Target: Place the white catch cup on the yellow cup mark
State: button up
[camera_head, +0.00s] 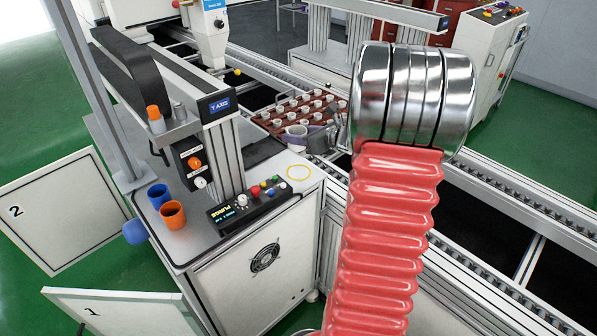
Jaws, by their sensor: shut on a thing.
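The yellow cup mark (299,172) is a thin ring on the grey bench top, right of the control box, and it is bare. My gripper (308,136) is small in view beyond the mark, partly hidden behind my arm's metal joint. It is shut on a pale cup-like thing (296,131), which looks to be the white catch cup. The cup is held in front of the brown tray, up and away from the ring. Its exact height above the bench cannot be told.
A brown tray (262,122) with several white pots stands on the conveyor behind the gripper. A control box (244,205) with buttons stands left of the mark. Blue (158,195) and orange (173,214) cups stand on the bench's left. The bench around the ring is clear.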

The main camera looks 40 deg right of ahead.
jog(key=shift+s+f, duration=0.1)
jog(key=shift+f, duration=3)
jog(key=shift+f, duration=0.15)
jog(key=shift+f, duration=1.75)
jog(key=o, duration=1)
jog(key=shift+o, duration=0.2)
jog(key=v, duration=1.2)
